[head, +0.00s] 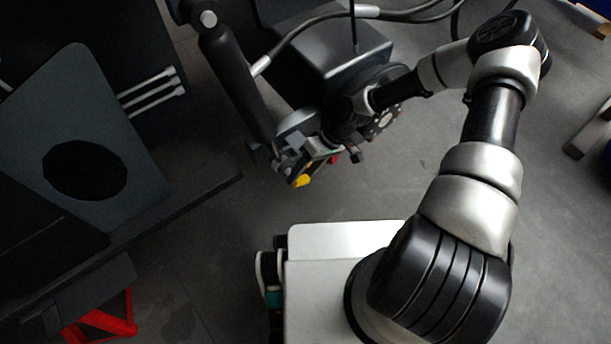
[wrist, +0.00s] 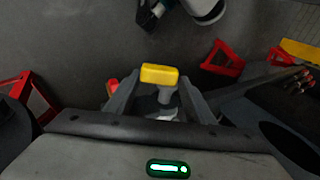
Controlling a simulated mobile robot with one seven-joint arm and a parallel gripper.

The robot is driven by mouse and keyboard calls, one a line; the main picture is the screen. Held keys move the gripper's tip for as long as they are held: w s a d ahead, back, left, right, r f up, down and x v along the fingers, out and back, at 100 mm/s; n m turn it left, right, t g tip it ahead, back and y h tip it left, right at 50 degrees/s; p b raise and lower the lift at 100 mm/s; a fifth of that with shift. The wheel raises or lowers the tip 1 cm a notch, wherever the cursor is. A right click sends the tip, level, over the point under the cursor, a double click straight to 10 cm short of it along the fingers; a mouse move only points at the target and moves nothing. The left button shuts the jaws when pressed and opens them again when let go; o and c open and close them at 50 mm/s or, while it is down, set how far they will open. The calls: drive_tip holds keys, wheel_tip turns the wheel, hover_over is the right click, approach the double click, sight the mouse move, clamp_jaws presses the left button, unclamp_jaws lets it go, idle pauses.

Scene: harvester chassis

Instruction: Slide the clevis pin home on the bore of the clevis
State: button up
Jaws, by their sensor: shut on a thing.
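The clevis pin has a yellow head (head: 302,181) and a grey shank; the yellow head also shows in the wrist view (wrist: 160,74). My gripper (wrist: 160,98) is shut on the pin, one finger on either side of the grey shank below the head. In the head view the pin is beside the grey clevis (head: 284,162) at the lower end of a dark cylinder. My wrist and the fittings overlap there, so how far the pin sits in the bore is hidden.
The dark cylinder (head: 232,75) slants down close to my wrist. A dark plate with a large round hole (head: 50,120) stands at the left. A small red part (wrist: 112,88) is beside one finger. Red stands (head: 100,322) are on the floor. Open grey floor lies below the gripper.

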drive_tip(key=shift+w+a+b, duration=0.35)
drive_tip(key=shift+w+a, duration=0.15)
drive_tip(key=shift+w, duration=0.2)
drive_tip(key=o, duration=1.4)
drive_tip(key=shift+w+d+r, duration=0.1)
